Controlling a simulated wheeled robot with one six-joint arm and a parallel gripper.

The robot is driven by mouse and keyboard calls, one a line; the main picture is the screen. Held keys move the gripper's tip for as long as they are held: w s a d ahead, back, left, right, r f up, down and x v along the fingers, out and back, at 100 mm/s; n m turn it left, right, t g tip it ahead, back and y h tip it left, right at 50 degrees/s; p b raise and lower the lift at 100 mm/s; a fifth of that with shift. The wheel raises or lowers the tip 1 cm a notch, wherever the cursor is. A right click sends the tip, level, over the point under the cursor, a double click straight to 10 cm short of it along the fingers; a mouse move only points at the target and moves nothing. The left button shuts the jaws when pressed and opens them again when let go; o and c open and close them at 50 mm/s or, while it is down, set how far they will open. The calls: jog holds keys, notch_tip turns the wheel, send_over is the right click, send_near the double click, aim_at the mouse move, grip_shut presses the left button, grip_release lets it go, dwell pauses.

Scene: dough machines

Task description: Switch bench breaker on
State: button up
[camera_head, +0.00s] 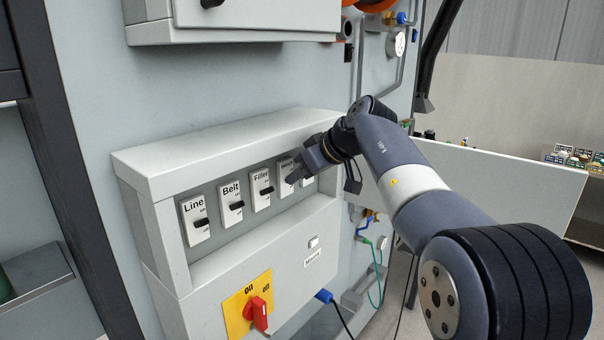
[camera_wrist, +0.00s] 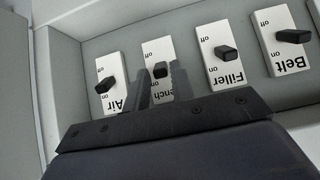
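The bench breaker is a white plate with a black toggle (camera_wrist: 160,70) in the wrist view, its label partly covered and reading "ench". In the head view its plate (camera_head: 287,166) is the fourth from the left, partly hidden by my gripper. My gripper (camera_wrist: 160,72) is open, with one dark finger on each side of the toggle and gaps visible between. I cannot tell the toggle's on or off position. In the head view my gripper (camera_head: 295,172) reaches the breaker row from the right, and its fingertips are hard to make out.
Neighbouring breakers are Filler (camera_head: 262,188), Belt (camera_head: 231,201) and Line (camera_head: 195,219), with Air (camera_wrist: 106,86) on the other side. They sit recessed under the panel's overhanging hood (camera_head: 220,140). A red rotary switch (camera_head: 259,312) and a blue plug (camera_head: 324,296) are below.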

jog(key=shift+o, duration=1.2)
jog(key=v, duration=1)
jog(key=shift+d+r, duration=0.2)
jog(key=shift+r, duration=0.15)
jog(key=shift+s+f, duration=0.1)
jog(key=x, duration=1)
jog(key=shift+a+f, duration=0.15)
jog(key=shift+f, duration=0.2)
